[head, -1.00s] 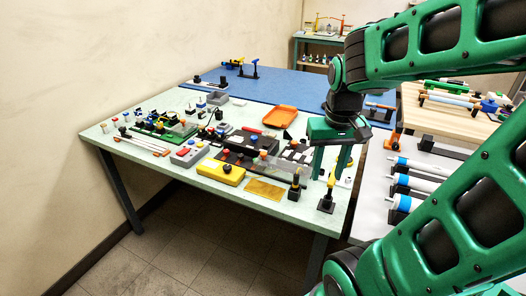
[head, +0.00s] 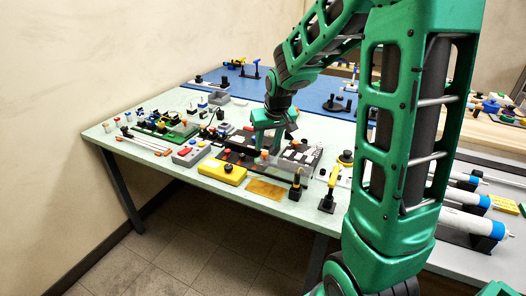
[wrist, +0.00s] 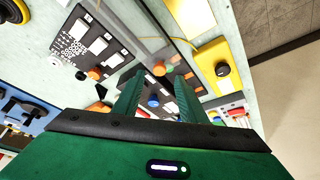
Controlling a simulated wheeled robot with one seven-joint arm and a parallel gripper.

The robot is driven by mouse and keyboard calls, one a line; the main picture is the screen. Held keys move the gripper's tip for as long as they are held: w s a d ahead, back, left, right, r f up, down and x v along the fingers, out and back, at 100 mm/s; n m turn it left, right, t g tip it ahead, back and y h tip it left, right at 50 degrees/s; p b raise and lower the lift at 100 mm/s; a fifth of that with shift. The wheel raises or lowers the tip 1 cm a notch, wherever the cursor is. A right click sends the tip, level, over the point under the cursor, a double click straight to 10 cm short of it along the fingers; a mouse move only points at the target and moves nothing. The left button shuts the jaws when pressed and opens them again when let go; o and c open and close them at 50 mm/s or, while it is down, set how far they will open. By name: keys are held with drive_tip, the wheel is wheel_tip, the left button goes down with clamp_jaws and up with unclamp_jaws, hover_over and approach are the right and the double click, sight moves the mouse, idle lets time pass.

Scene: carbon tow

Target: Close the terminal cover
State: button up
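My gripper (head: 268,148) is over the middle of the pale green table, above a dark board. In the wrist view my gripper (wrist: 158,78) has its two green fingers apart with nothing held between them. The black panel with white blocks (head: 296,152) is just right of the gripper; it also shows at upper left in the wrist view (wrist: 92,45). A see-through piece that looks like the terminal cover (head: 300,166) is by the panel's front edge. Its outline is faint, and I cannot tell its angle. Orange and blue knobs show between and near the fingers.
A yellow box with a black knob (head: 222,171) and a brass-coloured plate (head: 265,189) are at the front. A grey button box (head: 190,153) is to the left. Two upright black stands, one with a yellow lever (head: 330,188), are at front right. The table is crowded.

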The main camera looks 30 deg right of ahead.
sight(265, 153)
drive_tip(key=shift+x, duration=2.25)
